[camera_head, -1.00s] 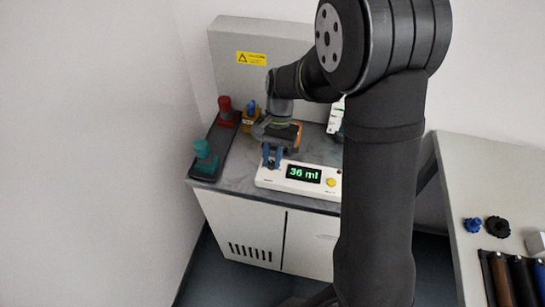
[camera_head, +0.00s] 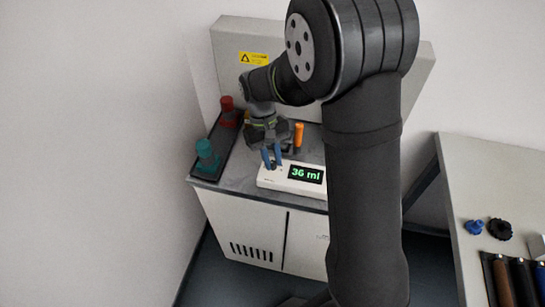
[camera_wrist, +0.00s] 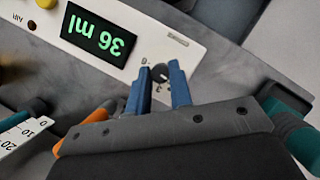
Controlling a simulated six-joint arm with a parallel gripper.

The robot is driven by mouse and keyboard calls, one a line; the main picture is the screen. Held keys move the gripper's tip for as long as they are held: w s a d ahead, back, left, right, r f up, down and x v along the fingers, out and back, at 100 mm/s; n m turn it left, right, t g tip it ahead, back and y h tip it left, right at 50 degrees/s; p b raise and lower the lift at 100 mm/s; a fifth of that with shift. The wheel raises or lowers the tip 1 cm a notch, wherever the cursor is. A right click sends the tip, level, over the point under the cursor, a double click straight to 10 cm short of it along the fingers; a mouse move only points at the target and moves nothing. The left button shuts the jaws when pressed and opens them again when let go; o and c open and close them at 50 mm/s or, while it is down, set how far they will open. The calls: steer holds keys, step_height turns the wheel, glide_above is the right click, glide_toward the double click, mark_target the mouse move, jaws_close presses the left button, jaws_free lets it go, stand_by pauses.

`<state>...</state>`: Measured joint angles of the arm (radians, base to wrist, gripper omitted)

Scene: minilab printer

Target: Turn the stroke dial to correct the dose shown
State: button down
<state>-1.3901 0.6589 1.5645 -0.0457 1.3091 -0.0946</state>
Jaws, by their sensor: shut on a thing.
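The white dosing unit (camera_head: 262,178) lies at the front of the grey counter. Its display (camera_head: 305,174) reads "36 ml" in green; it appears upside down in the wrist view (camera_wrist: 98,34). The small dark stroke dial (camera_wrist: 160,72) sits beside the display, with scale marks around it. My gripper (camera_head: 272,158) points down at the dial end of the unit. Its two blue fingers (camera_wrist: 160,82) stand on either side of the dial and are shut on it. The fingers hide part of the dial and its scale.
A dark tray (camera_head: 222,150) with a red-topped item (camera_head: 228,110) and a teal one (camera_head: 207,155) stands left. An orange upright item (camera_head: 298,137) is close behind my gripper. A grey box with a yellow warning label (camera_head: 253,59) is behind. A side table (camera_head: 462,190) is right.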

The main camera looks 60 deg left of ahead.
steer(key=shift+n, duration=0.5)
steer(key=c, duration=1.3)
jaws_free()
steer(key=shift+r, duration=0.1)
steer(key=v, duration=1.7)
steer(key=shift+s, duration=0.4)
steer(key=shift+r, duration=0.1)
steer(key=x, duration=1.7)
steer(key=shift+w+f, duration=0.2)
steer(key=shift+w, duration=0.15)
steer(key=shift+r, duration=0.1)
